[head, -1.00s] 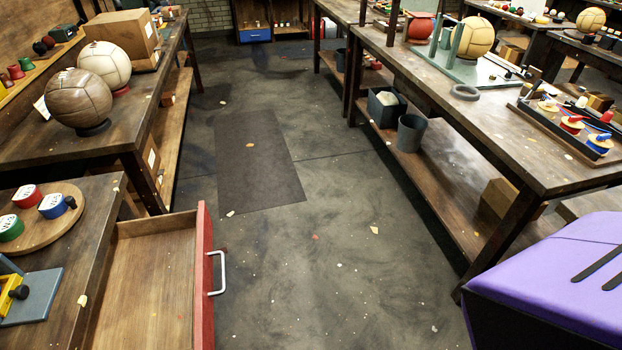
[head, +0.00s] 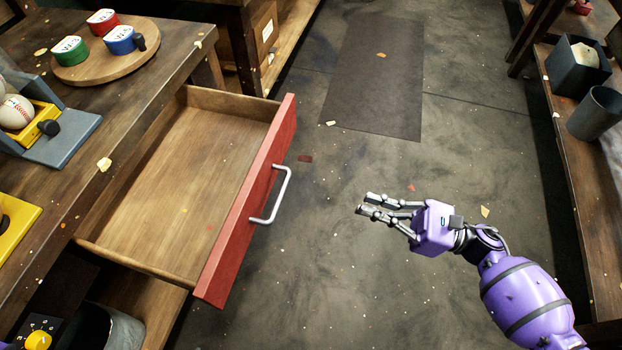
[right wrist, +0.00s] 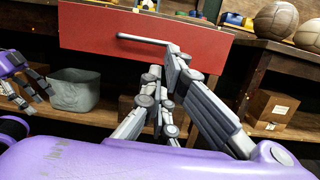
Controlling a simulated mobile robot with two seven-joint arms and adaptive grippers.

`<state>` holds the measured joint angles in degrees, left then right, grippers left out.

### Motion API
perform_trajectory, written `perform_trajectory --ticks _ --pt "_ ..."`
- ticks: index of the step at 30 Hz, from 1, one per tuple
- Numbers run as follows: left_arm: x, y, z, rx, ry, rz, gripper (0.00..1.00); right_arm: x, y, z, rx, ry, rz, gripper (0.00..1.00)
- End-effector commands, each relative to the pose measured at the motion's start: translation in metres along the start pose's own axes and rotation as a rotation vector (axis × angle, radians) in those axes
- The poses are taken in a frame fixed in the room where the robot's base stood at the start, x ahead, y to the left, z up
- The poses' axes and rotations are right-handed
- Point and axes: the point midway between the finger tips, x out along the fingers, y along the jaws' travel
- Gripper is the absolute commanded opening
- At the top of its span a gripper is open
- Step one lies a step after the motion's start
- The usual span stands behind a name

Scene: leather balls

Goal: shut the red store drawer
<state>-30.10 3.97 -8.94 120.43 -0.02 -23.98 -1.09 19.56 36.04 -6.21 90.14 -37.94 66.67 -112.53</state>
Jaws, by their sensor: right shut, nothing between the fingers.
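The red store drawer (head: 245,208) is pulled well out from under the left bench, and its wooden inside is bare. Its silver handle (head: 282,193) faces right. In the right wrist view the red front (right wrist: 95,30) stands ahead with the handle (right wrist: 143,40) on it. My right gripper (head: 362,203) is shut and empty, to the right of the handle with floor showing between them. It also shows in the right wrist view (right wrist: 170,62), fingers pointing at the front. My left gripper (right wrist: 34,92) shows only at the left of that view, its fingers apart.
The bench (head: 150,78) bears a round board (head: 103,75) with tape rolls, and a grey-and-yellow fixture (head: 65,135). A grey bin (right wrist: 75,90) stands on the shelf below. A dark mat (head: 375,75) lies on the floor. The right bench's shelf holds a grey bucket (head: 594,112).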

Motion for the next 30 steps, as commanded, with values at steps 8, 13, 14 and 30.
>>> perform_trajectory --ticks 8,13,14,30 --pt "-0.003 -0.002 0.003 0.009 -0.01 0.0 0.64 0.027 0.001 0.003 -0.034 -0.008 0.002 0.0" --pt "-0.007 0.002 -0.003 0.008 -0.004 0.004 0.64 0.064 0.0 0.004 -0.034 -0.008 0.002 0.0" --pt "-0.007 0.002 -0.004 0.008 -0.002 0.004 0.64 0.071 0.0 0.004 -0.034 -0.009 0.003 0.0" --pt "-0.015 0.0 -0.018 0.008 0.017 0.001 0.64 0.14 0.0 0.002 -0.031 -0.005 -0.001 0.0"
